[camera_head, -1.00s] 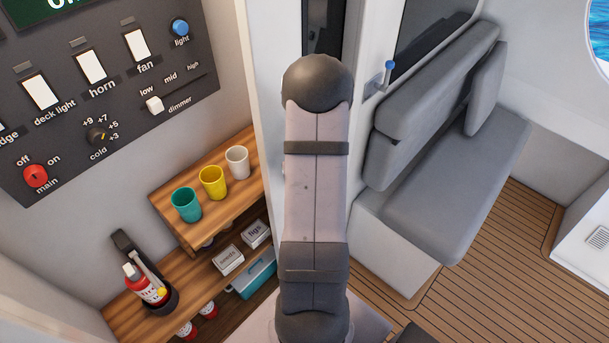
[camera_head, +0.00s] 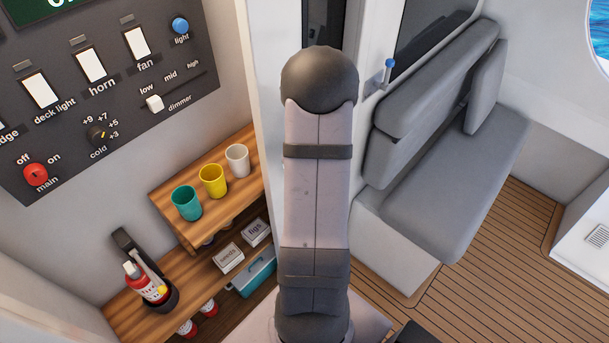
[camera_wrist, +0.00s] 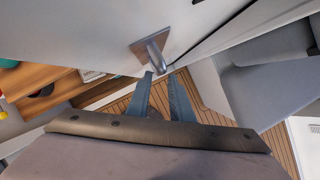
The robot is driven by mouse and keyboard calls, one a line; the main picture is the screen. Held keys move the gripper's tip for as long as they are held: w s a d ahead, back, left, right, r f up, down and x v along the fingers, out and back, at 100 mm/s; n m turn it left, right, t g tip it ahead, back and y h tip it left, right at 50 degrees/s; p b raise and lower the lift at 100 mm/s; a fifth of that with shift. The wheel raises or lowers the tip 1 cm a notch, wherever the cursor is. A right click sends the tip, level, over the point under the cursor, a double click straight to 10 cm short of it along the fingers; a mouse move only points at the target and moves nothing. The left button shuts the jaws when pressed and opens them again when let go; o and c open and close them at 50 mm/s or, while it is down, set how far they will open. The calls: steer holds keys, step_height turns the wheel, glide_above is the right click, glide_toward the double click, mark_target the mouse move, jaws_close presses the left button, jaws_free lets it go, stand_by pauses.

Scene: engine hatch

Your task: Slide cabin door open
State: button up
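The cabin door seems to be the white panel (camera_wrist: 85,38) in the wrist view. A metal handle (camera_wrist: 154,52) on a brown square plate stands out from it. My gripper (camera_wrist: 161,74) has two blue-grey fingers with a gap between them. The free end of the handle shows at the gap between the fingertips. I cannot tell whether the fingers touch it or how deep it sits between them. In the head view my arm hides the gripper and the handle.
A blue-tipped lever (camera_head: 388,72) is on the white wall right of my arm. A grey bench (camera_head: 450,190) stands at the right. Wooden shelves (camera_head: 165,265) with cups and a fire extinguisher (camera_head: 146,284) are at the left. The plank floor (camera_head: 480,270) is clear.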

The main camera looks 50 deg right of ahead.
steer(key=s+a+f+m+t+y+b, duration=0.2)
steer(key=a+f+m+t+y+b, duration=0.65)
steer(key=m, duration=0.85)
steer(key=s+d+r+m+t+h+b, duration=0.25)
steer(key=d+m+t+h+b, duration=0.25)
steer(key=d+m+h+b, duration=0.7)
steer(key=shift+w+a+f+m+y+p, duration=0.1)
steer(key=shift+w+a+m+y+p, duration=0.3)
steer(key=shift+w+p, duration=0.65)
steer(key=shift+w+a+f+m+y+p, duration=0.15)
steer(key=shift+w+a+m+y+p, duration=0.25)
steer(key=shift+w+p, duration=0.65)
steer(key=shift+w+a+f+m+y+p, duration=0.1)
steer(key=shift+w+a+m+y+p, duration=0.3)
steer(key=shift+w+p, duration=0.65)
steer(key=shift+w+d, duration=0.2)
jaws_close()
